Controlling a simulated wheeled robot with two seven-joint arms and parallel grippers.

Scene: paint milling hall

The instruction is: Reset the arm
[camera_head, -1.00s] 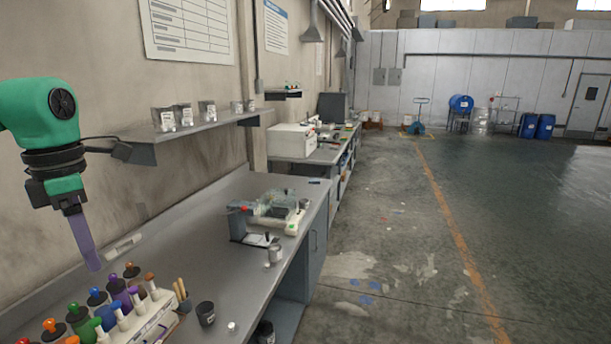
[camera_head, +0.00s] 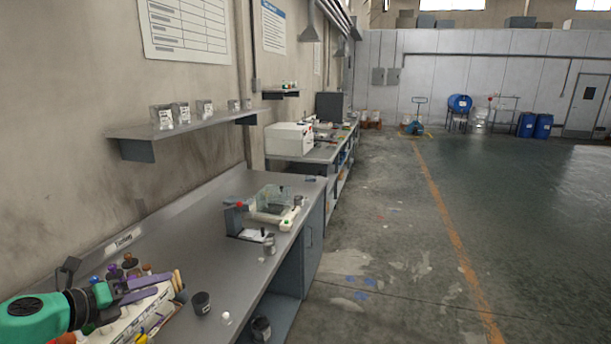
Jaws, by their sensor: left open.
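My left arm comes in low at the left. Its gripper (camera_head: 158,284) has purple fingers that are spread apart and point right, over the white rack (camera_head: 135,318) of colour bottles. Nothing shows between the fingers. Whether they touch the rack or the bottles, I cannot tell. The arm and gripper hide much of the rack and many of its bottles. My right gripper is not in view.
The grey bench (camera_head: 190,240) runs along the wall. A dark cup (camera_head: 201,303) stands just right of the rack, and a clear-covered device (camera_head: 272,202) stands farther back. A shelf (camera_head: 185,128) with several small containers juts out above. Open floor lies right.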

